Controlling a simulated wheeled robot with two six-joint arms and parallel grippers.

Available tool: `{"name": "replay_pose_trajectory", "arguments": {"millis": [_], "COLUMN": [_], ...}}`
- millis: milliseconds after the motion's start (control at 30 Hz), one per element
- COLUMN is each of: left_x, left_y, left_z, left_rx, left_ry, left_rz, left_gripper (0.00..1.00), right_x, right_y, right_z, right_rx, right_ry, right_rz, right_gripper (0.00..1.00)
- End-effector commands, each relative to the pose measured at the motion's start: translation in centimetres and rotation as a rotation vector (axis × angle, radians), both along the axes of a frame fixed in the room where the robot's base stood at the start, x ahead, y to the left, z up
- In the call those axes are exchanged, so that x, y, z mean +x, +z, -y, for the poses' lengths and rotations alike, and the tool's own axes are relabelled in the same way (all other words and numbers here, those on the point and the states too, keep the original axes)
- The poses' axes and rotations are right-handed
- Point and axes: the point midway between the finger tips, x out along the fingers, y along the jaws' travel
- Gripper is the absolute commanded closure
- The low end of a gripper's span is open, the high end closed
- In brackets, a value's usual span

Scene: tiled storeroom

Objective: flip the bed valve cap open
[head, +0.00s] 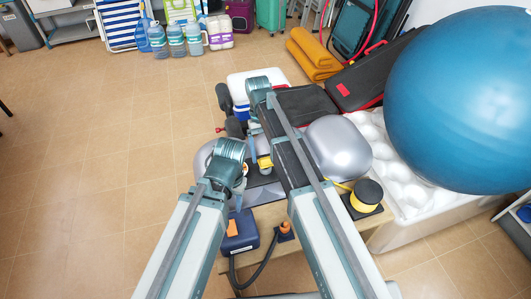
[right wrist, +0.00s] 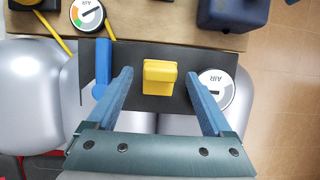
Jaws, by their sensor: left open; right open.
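The yellow valve cap (right wrist: 160,77) sits on a dark plate (right wrist: 140,50) in the right wrist view. It is a small block seen nearly end-on; whether it is flipped up I cannot tell. In the head view the cap (head: 265,163) shows between my two arms. My right gripper (right wrist: 159,75) is open, with one blue finger on each side of the cap and visible gaps between. My left gripper (head: 238,184) is left of the cap in the head view, its fingers mostly hidden by its own wrist.
A blue lever (right wrist: 102,66) stands left of the cap, and a round air gauge (right wrist: 216,88) sits right of it. A dark blue box (head: 239,232) with a hose and a yellow reel (head: 366,195) are nearer. Open floor lies left.

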Motion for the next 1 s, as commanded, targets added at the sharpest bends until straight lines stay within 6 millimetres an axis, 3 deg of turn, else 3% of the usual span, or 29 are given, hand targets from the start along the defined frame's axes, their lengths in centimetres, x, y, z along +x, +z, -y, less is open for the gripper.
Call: {"name": "replay_pose_trajectory", "arguments": {"millis": [700,1000], "left_x": [0.0,0.0], "left_y": [10.3,12.4], "left_z": [0.0,0.0], "left_rx": [0.0,0.0], "left_ry": [0.001,0.001], "left_rz": [0.0,0.0], "left_gripper": [0.5,0.5], "right_x": [3.8,4.7], "right_y": [10.3,12.4], "right_z": [-0.8,-0.9], "right_rx": [0.0,0.0], "right_ry": [0.0,0.0], "right_rz": [0.0,0.0], "right_gripper": [0.15,0.15]}}
